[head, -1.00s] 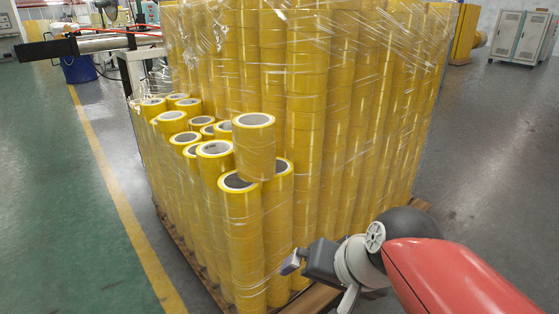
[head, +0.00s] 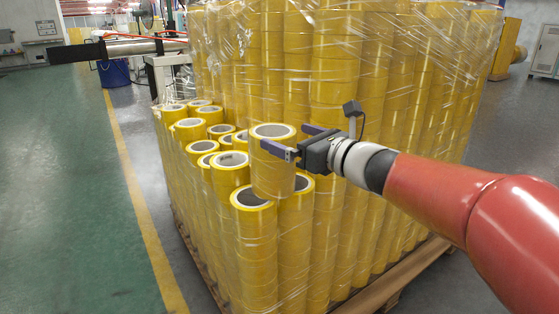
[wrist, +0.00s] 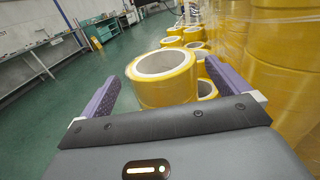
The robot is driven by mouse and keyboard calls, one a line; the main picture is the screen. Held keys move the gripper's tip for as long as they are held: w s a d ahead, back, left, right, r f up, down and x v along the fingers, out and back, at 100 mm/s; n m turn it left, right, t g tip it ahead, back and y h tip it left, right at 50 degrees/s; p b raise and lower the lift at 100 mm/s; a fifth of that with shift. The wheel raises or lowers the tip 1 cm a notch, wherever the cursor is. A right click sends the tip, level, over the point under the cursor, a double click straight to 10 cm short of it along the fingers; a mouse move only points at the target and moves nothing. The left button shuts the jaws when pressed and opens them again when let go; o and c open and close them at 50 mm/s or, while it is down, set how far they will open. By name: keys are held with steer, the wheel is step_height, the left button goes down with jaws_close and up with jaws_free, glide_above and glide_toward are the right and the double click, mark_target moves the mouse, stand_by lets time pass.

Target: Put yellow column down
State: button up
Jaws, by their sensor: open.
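The yellow column (head: 272,176), a short upright cylinder of yellow tape with a pale hollow core, stands on top of other yellow columns at the front of the stack. It also shows in the wrist view (wrist: 163,87), between and beyond the fingers. My gripper (head: 305,141) is open at its upper right, with the fingers spread to either side near its top. In the wrist view one purple finger is at its left and one at its right. I cannot tell whether either finger touches it.
Tall wrapped yellow columns (head: 340,90) rise behind and right of my gripper. Shorter columns (head: 190,128) stand to the left, on a wooden pallet (head: 385,285). Green floor (head: 60,200) on the left is free. A blue bin (head: 114,72) stands far back.

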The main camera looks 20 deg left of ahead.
mark_target(261, 128)
steer(key=x, duration=0.6)
steer(key=shift+a+f, duration=0.15)
steer(key=shift+f, duration=0.15)
steer(key=shift+c, duration=0.4)
steer(key=c, duration=1.2)
steer(key=shift+r, duration=0.15)
steer(key=c, duration=0.4)
